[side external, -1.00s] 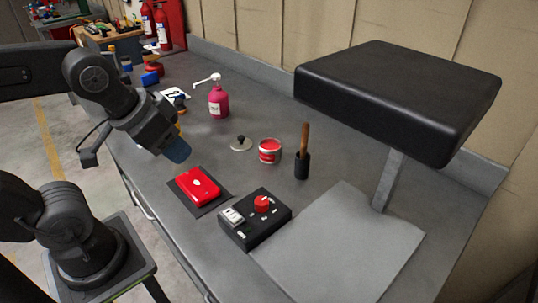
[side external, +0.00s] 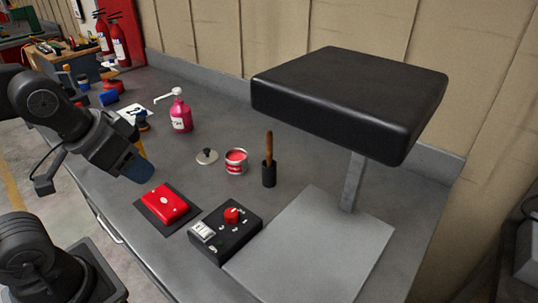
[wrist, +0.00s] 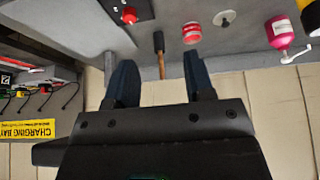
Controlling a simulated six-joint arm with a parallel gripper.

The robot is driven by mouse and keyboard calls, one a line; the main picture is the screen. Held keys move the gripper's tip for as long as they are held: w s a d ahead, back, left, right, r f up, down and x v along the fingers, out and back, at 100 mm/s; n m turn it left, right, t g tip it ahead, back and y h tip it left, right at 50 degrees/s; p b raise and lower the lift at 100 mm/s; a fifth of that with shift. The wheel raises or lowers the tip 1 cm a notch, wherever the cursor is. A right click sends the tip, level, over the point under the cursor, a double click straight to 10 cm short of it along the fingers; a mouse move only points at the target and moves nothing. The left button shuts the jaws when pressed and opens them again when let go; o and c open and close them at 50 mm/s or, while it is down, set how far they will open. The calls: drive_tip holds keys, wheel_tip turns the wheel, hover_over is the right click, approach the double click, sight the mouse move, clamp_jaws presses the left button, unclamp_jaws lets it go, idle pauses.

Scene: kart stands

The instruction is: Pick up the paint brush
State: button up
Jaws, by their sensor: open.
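The paint brush seems to be the item with a brown wooden handle (side external: 268,145) standing upright in a black cup (side external: 269,175) on the grey bench; its bristles are hidden. In the wrist view its handle (wrist: 159,42) shows beyond the gap between my fingers. My gripper (side external: 136,170) hangs above the bench's front left part, to the left of the brush and well apart from it. In the wrist view my gripper (wrist: 159,62) is open, with nothing between the fingers.
A red paint can (side external: 236,162), a round lid (side external: 207,156) and a pink pump bottle (side external: 181,116) stand left of the cup. A red box (side external: 166,204) and a black control box (side external: 226,232) lie in front. A black padded block (side external: 350,92) overhangs the right side.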

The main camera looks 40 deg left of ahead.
drive_tip(key=t, duration=0.6)
approach(267, 136)
drive_tip(key=s+a, duration=0.3)
drive_tip(key=s, duration=0.1)
drive_tip(key=w+f+t+h, duration=0.1)
drive_tip(key=w+t, duration=0.1)
drive_tip(key=w+d+f+m+t+h, duration=0.1)
drive_tip(key=w+f+t, duration=0.1)
drive_tip(key=w, duration=0.1)
drive_tip(key=w+d+f+t, duration=0.1)
drive_tip(key=w+f+t, duration=0.1)
drive_tip(key=w, duration=0.1)
drive_tip(key=shift+d+f+m+h, duration=0.1)
drive_tip(key=shift+f+m+h, duration=0.15)
drive_tip(key=shift+m+h, duration=0.15)
drive_tip(key=w, duration=0.5)
drive_tip(key=w+d, duration=0.1)
drive_tip(key=w, duration=0.1)
drive_tip(key=shift+w, duration=0.15)
drive_tip(key=shift+c, duration=0.4)
clamp_jaws()
